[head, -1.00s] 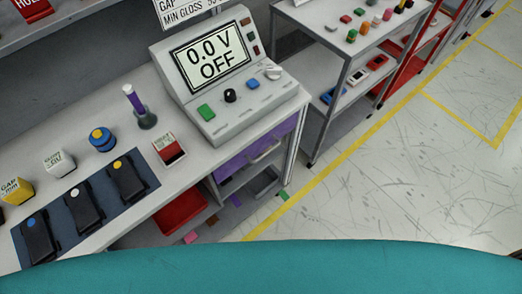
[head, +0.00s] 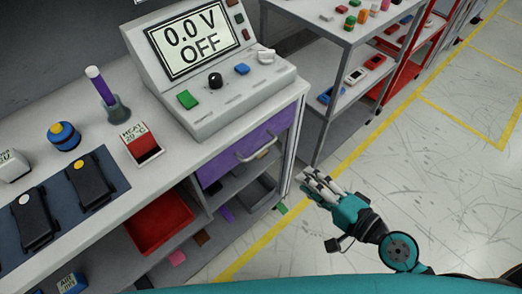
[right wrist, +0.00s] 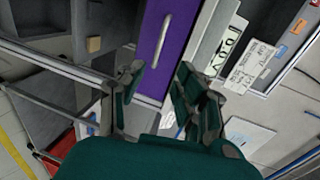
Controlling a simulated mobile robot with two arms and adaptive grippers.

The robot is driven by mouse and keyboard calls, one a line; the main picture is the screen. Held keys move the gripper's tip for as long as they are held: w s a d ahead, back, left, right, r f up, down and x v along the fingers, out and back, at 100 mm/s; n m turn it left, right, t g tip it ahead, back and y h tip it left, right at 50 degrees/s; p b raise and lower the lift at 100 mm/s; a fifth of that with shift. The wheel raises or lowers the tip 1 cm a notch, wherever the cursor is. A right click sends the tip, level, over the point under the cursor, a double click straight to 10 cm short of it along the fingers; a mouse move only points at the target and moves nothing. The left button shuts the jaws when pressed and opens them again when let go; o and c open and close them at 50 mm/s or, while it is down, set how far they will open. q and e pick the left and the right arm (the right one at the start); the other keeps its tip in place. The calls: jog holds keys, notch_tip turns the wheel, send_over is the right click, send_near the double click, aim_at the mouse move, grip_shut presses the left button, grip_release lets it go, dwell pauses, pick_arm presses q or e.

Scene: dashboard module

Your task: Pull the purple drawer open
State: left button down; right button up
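The purple drawer (head: 245,152) sits under the right end of the workbench, below the 0.0 V OFF console. Its front looks flush with the bench frame, with a pale bar handle (head: 264,148) across it. My right gripper (head: 318,186) is to the right of the drawer and apart from it. In the right wrist view the drawer (right wrist: 171,50) and its handle (right wrist: 162,40) lie ahead, beyond the gap between the fingers (right wrist: 157,82). The right gripper is open and empty. My left gripper is not in view.
The workbench (head: 200,160) carries the console (head: 215,75), a heat tester (head: 140,142) and black devices. A red bin (head: 160,222) and grey bin (head: 258,190) sit on the shelf below. A grey shelf unit (head: 325,100) stands to the right. Floor before the drawer is clear.

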aim_at(261, 148)
jog(key=p+x, duration=0.2)
jog(key=x, duration=1.4)
jog(key=shift+w+a, duration=0.1)
jog(key=shift+w, duration=0.15)
jog(key=shift+c, duration=0.2)
grip_shut()
